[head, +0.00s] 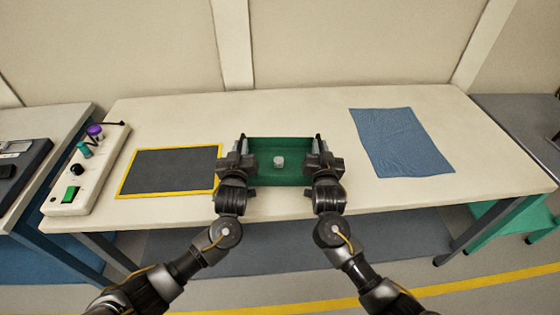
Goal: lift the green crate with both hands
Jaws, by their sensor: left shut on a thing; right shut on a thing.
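The green crate (280,144) is in the middle of the head view, near the front edge of the table, with a small pale grey round object (279,162) inside it. My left gripper (239,147) is shut on the crate's left side. My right gripper (319,147) is shut on its right side. The grippers hide most of both end walls. I cannot tell whether the crate's base touches the table.
The cream table (310,103) has a dark mat with a yellow border (170,171) left of the crate and a blue cloth (400,140) to the right. A control box (85,170) stands at the left end. The table behind the crate is clear.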

